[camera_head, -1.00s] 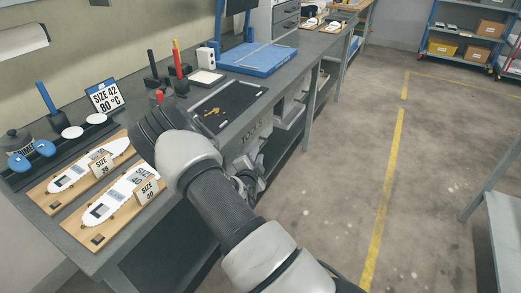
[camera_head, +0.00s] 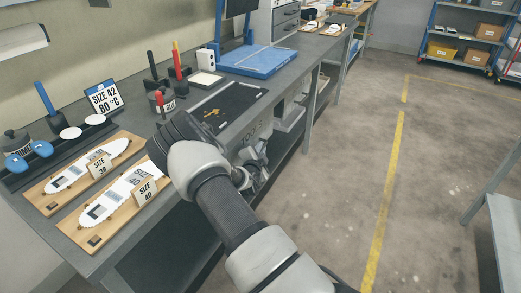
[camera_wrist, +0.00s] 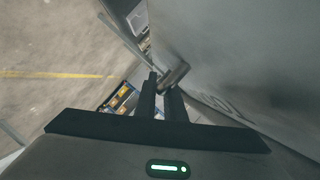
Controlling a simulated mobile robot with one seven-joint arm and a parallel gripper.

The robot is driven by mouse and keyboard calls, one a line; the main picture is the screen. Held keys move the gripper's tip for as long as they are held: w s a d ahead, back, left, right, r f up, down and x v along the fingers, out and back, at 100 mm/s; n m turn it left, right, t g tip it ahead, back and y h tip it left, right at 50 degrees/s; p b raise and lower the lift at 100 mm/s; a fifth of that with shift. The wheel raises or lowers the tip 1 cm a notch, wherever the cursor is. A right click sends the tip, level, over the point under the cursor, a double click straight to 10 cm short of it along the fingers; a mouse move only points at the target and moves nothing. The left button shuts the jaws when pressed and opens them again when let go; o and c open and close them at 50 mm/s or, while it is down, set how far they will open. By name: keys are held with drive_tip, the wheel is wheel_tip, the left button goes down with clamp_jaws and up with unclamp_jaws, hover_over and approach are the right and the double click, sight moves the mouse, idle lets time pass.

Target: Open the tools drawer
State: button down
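The tools drawer (camera_head: 256,130) is under the bench top, its grey front marked "TOOLS" and partly hidden by my arm. It looks closed. In the wrist view its front (camera_wrist: 240,75) fills the right side, with part of the lettering. A short grey bar, apparently the handle (camera_wrist: 176,74), stands at my fingertips. My gripper (camera_head: 257,168) is low in front of the drawer. In the wrist view my gripper (camera_wrist: 162,82) has two dark fingers with a narrow gap between them. Whether they touch the handle is unclear.
The bench top holds insole boards (camera_head: 112,205), a black mat (camera_head: 228,107) and a blue tray (camera_head: 258,60). A bench leg (camera_head: 311,105) stands right of the drawer. The floor (camera_head: 340,180) in front is clear. A grey table (camera_head: 505,225) stands at the right.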

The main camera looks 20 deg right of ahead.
drive_tip(key=s+d+b, duration=0.1)
drive_tip(key=s+d, duration=1.3)
drive_tip(key=s, duration=0.4)
drive_tip(key=shift+b, duration=0.3)
drive_tip(key=c, duration=2.1)
unclamp_jaws()
drive_tip(key=p+v, duration=0.5)
drive_tip(key=v, duration=1.2)
drive_tip(key=shift+s+a+p, duration=0.1)
drive_tip(key=shift+a+p, duration=0.05)
drive_tip(key=shift+p, duration=0.15)
